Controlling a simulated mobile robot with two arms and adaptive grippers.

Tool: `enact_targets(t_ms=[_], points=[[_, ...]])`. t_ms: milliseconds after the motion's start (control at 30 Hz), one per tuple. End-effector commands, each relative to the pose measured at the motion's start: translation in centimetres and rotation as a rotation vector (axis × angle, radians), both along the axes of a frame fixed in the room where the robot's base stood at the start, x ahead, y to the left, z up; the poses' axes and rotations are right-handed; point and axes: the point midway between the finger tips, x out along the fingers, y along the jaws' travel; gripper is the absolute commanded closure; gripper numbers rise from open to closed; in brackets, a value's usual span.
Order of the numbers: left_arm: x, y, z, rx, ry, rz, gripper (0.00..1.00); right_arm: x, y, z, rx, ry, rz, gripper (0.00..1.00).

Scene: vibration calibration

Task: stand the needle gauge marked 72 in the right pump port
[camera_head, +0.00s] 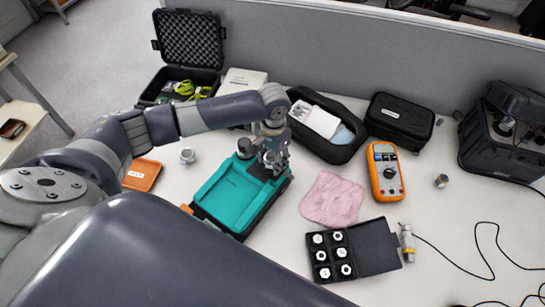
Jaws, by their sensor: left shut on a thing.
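The teal pump (228,197) lies on the table in the middle, on a dark base. A dark round-topped part (245,147) stands at its back left corner. My left gripper (270,161) is over the pump's back right corner. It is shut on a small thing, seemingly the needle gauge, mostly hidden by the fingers. I cannot read a 72 on it. The right port is hidden beneath the gripper, so I cannot tell whether the gauge is in it or above it. My right gripper is not in view.
A grey round piece (187,155) and an orange tray (142,175) are left of the pump. A pink cloth (333,199), orange multimeter (386,172) and black case of several white-topped pieces (361,247) are right. An open black case (334,151) stands behind.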

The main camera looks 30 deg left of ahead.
Motion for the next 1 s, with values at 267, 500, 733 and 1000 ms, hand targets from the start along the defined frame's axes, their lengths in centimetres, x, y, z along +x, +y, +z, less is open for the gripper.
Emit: enact_targets(t_ms=[267,500,733,1000], points=[[0.0,0.0,-0.4,0.0,0.0,0.0,0.86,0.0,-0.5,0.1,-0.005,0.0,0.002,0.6],[-0.2,0.0,-0.8,0.001,0.004,-0.001,0.86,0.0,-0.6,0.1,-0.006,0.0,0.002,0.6],[-0.4,0.0,-1.4,0.003,0.01,-0.002,0.86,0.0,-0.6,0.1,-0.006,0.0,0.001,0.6],[-0.4,0.1,-1.5,0.004,0.01,-0.001,0.85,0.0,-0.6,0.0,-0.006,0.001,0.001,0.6]])
